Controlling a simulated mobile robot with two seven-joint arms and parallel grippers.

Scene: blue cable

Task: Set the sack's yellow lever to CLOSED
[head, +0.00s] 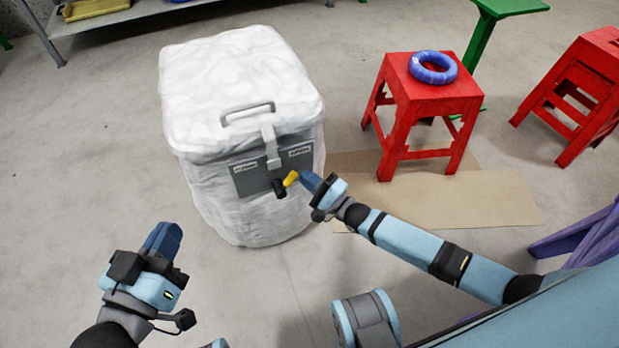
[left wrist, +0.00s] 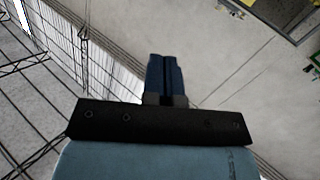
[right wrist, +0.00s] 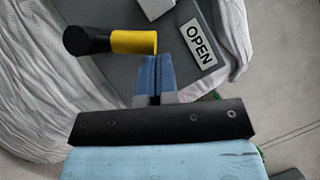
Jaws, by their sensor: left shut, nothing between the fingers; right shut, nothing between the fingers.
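The white sack (head: 240,75) stands upright on the floor, its front carrying a grey plate (head: 250,183) with two white labels. The lever has a yellow part (head: 291,179) and a black part (head: 279,188). In the right wrist view the yellow part (right wrist: 133,42) extends from the black part (right wrist: 85,41) toward the side of the OPEN label (right wrist: 198,43). My left gripper (head: 168,232) is shut and empty, left of the sack.
A red stool (head: 430,108) bearing a coiled blue cable (head: 433,67) stands right of the sack, near flat cardboard (head: 500,205). Another red stool (head: 580,90) and a green stand (head: 483,35) are farther right. The floor left of the sack is clear.

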